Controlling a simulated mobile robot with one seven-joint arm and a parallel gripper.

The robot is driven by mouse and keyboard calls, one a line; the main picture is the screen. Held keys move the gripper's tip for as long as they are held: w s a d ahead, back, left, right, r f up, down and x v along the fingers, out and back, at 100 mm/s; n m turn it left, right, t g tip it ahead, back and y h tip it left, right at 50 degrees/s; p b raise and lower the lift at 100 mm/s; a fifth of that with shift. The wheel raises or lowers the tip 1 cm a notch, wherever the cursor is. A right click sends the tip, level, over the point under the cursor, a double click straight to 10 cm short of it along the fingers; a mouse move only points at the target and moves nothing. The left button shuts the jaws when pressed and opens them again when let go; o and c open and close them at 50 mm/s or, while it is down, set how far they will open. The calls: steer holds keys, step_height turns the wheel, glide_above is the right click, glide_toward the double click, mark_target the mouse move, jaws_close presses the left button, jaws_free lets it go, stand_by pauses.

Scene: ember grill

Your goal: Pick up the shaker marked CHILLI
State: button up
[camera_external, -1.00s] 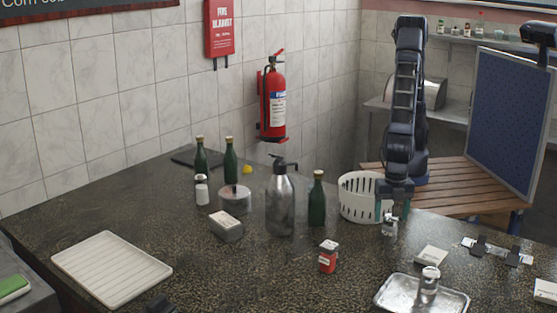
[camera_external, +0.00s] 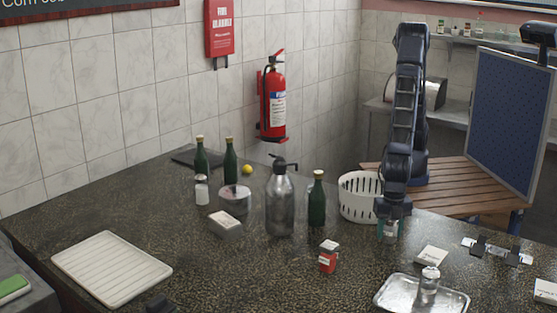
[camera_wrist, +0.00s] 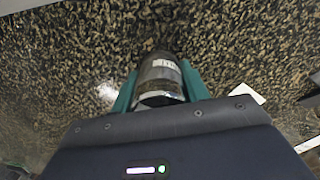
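A small shaker with a metal top and a pale label (camera_wrist: 162,68) stands between the two teal fingers of my gripper (camera_wrist: 158,88) in the wrist view. The lettering on its label is too blurred to read. In the external view the same shaker (camera_external: 390,231) stands on the dark counter, with my gripper (camera_external: 392,228) lowered over it. The fingers lie close along both sides; whether they press on it is not clear. Two similar shakers show: one (camera_external: 428,284) on the metal tray (camera_external: 395,295), one (camera_external: 201,190) by the green bottles.
A white basket (camera_external: 357,197) stands just left of my gripper. A green bottle (camera_external: 317,200), a metal pump bottle (camera_external: 280,205) and a red tin (camera_external: 328,257) stand further left. A white box (camera_external: 431,257) lies to the right. The counter's front middle is clear.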

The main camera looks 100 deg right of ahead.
steer(key=c, duration=0.3)
